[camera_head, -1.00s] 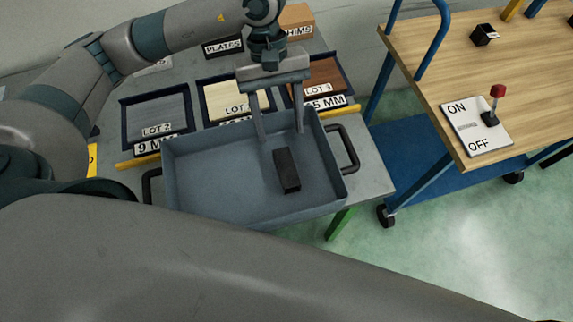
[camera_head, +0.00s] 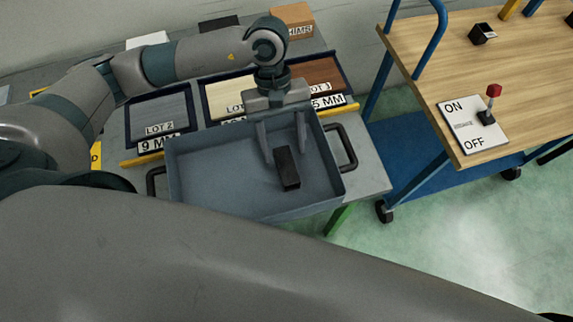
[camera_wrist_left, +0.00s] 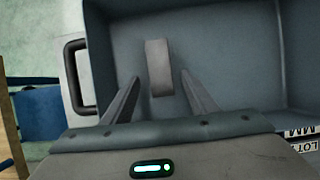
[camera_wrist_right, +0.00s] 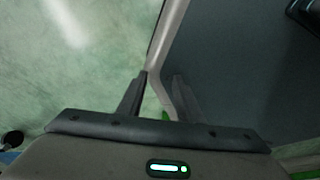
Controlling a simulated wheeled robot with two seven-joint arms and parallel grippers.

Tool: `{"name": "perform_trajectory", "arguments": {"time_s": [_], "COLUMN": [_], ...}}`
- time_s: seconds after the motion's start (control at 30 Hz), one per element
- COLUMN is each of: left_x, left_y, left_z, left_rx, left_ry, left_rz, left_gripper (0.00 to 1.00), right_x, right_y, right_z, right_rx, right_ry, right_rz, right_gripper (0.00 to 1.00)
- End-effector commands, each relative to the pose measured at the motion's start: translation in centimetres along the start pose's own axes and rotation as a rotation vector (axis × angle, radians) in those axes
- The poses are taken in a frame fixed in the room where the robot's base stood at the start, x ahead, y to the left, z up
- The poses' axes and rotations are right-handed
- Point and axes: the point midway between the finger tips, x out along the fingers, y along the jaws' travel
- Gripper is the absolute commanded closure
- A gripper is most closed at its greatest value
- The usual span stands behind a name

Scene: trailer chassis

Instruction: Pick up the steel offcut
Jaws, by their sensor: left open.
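The steel offcut is a dark rectangular block (camera_head: 288,168) lying in the grey-blue tray (camera_head: 215,205). In the left wrist view the offcut (camera_wrist_left: 159,68) lies lengthwise in line with the gap between the fingers. My left gripper (camera_head: 286,156) is open and points down into the tray, its fingertips one on each side of the offcut's far end. Its fingers (camera_wrist_left: 160,78) look apart from the block. My right gripper (camera_wrist_right: 160,75) shows only in its wrist view, its fingers apart with the tray's corner and rim seen between and beyond them; whether they touch it I cannot tell.
The tray has black side handles (camera_head: 347,147). Behind it are bins marked LOT 2 (camera_head: 160,114) and LOT 3 (camera_head: 322,75), and a cardboard box (camera_head: 293,18). A wooden-topped cart (camera_head: 440,75) with an ON/OFF lever stands right. My own grey arm covers the lower foreground.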

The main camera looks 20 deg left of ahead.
Motion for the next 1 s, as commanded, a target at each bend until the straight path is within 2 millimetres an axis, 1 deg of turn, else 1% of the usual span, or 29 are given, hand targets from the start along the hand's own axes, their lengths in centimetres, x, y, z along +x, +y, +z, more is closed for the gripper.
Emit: {"name": "perform_trajectory", "arguments": {"time_s": [0.07,0.17,0.23,0.3,0.37,0.4,0.5,0.6,0.8,1.0], "left_x": [0.2,0.7,1.2,1.9,2.6,3.3,4.4,4.9,5.1,5.0], "left_y": [0.0,-0.1,-0.1,-0.1,-0.2,-0.2,-0.1,-0.1,-0.1,-0.1], "left_z": [0.2,0.5,0.7,1.2,1.5,1.4,1.3,1.2,1.2,1.2], "left_rx": [0.000,0.000,0.000,0.000,0.000,-0.002,-0.001,0.000,0.001,0.000], "left_ry": [-0.002,-0.002,-0.003,-0.005,-0.004,-0.004,-0.003,-0.001,0.000,0.000], "left_rz": [-0.001,-0.003,-0.003,-0.004,-0.003,-0.004,-0.002,-0.001,0.000,0.000], "left_gripper": [0.47,0.47,0.47,0.47,0.47,0.47,0.47,0.47,0.47,0.47], "right_x": [-0.4,-0.8,-1.1,-2.0,-2.5,-2.6,-2.9,-3.0,-2.8,-2.8], "right_y": [0.0,0.1,0.1,0.3,0.3,0.4,0.5,0.6,0.6,0.6], "right_z": [0.1,0.9,1.9,3.2,3.7,3.7,3.4,2.9,2.2,2.2], "right_rx": [0.000,0.000,0.001,0.003,0.003,0.004,0.004,0.003,0.003,0.002], "right_ry": [-0.005,-0.025,-0.049,-0.080,-0.088,-0.089,-0.083,-0.072,-0.061,-0.063], "right_rz": [0.000,0.000,0.001,0.003,0.004,0.004,0.005,0.006,0.007,0.006], "right_gripper": [0.68,0.68,0.68,0.68,0.68,0.68,0.68,0.68,0.68,0.68]}}
